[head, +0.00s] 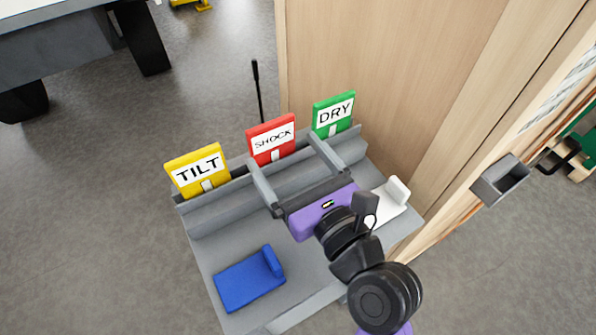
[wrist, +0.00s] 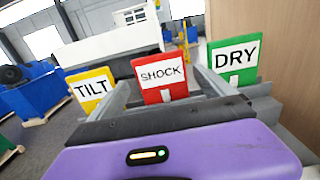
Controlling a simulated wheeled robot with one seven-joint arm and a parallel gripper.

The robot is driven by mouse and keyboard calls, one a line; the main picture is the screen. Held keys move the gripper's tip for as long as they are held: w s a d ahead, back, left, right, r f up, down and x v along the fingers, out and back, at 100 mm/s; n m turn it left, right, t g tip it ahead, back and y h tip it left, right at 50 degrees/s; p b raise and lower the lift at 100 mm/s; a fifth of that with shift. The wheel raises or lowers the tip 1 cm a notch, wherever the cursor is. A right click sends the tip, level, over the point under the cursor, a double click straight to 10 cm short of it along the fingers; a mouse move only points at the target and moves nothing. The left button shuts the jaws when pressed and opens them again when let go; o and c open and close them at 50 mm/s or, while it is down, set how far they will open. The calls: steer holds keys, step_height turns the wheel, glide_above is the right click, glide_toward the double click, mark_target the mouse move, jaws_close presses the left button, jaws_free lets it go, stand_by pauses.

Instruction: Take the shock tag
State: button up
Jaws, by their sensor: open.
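The red shock tag (head: 270,138) stands upright in a slot at the back of a grey tray (head: 209,257), between the yellow tilt tag (head: 197,170) and the green dry tag (head: 333,113). The shock tag also shows at the middle of the wrist view (wrist: 160,80), with the tilt tag (wrist: 91,90) to its left and the dry tag (wrist: 234,60) to its right. My gripper (head: 288,157) is open, its two grey fingers spread toward the row. In the wrist view the shock tag appears between the fingers; whether they touch it I cannot tell.
A blue block (head: 250,279) lies on the tray at front left. A white block (head: 390,202) lies to the right of my gripper. A wooden panel (head: 380,70) rises close behind and right of the tray. Open floor (head: 90,200) lies to the left.

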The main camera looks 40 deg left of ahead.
mark_target(273, 137)
steer(key=p+x, duration=0.1)
steer(key=x, duration=0.2)
steer(key=shift+r+p, duration=0.1)
steer(key=shift+p, duration=0.2)
steer(key=shift+p+x, duration=0.3)
steer(key=shift+x, duration=0.7)
steer(key=c, duration=1.5)
steer(key=shift+r+p, duration=2.9)
steer(key=shift+p, duration=0.9)
